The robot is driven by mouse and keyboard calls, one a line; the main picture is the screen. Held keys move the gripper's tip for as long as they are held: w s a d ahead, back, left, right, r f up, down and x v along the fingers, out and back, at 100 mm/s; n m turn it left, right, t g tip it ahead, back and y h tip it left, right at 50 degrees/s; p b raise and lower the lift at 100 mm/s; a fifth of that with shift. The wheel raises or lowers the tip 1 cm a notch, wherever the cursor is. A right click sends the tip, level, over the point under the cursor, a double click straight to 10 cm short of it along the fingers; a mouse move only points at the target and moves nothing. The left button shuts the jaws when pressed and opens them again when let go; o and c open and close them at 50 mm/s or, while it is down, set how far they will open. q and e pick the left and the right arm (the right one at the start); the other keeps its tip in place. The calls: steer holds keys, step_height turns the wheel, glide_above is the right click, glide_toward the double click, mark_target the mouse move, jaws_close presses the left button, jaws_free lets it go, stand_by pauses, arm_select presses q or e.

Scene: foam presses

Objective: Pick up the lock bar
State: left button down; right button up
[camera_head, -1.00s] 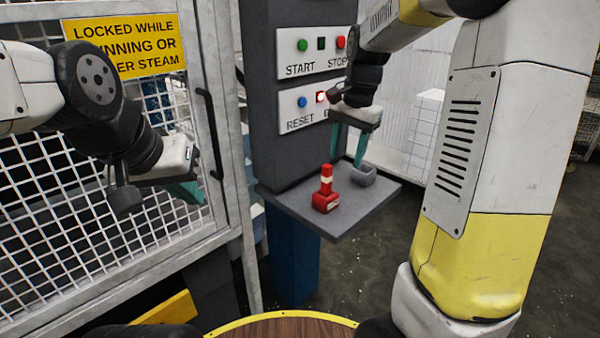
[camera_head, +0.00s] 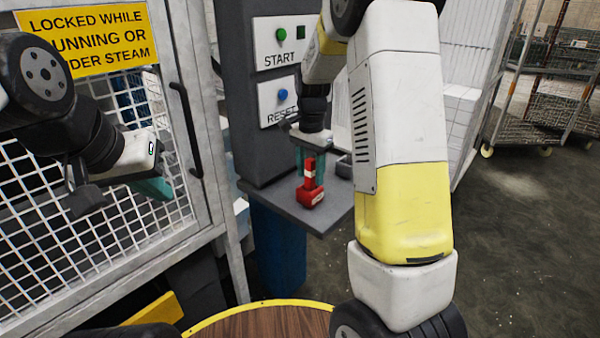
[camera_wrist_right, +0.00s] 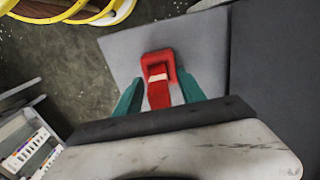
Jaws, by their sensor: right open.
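The lock bar (camera_head: 312,194) appears to be the red piece with a pale band and a wider red base. It stands upright on a grey shelf (camera_head: 292,211) below the control panel. My right gripper (camera_head: 310,176) is pointed down over it, its teal fingers around the upright part. In the right wrist view the lock bar (camera_wrist_right: 158,65) shows between the two spread fingers of my right gripper (camera_wrist_right: 160,80), with gaps at both sides. My left gripper (camera_head: 153,188) hangs at the left in front of the mesh; its finger opening is not clear.
A grey block or holder (camera_head: 345,166) sits on the shelf right of the lock bar, partly hidden by my right arm. The control panel (camera_head: 263,90) rises behind. A mesh guard door (camera_head: 120,220) with a dark handle (camera_head: 186,128) fills the left. A wheeled cage (camera_head: 560,100) stands back right.

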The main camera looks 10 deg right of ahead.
jaws_close()
stand_by(1.4)
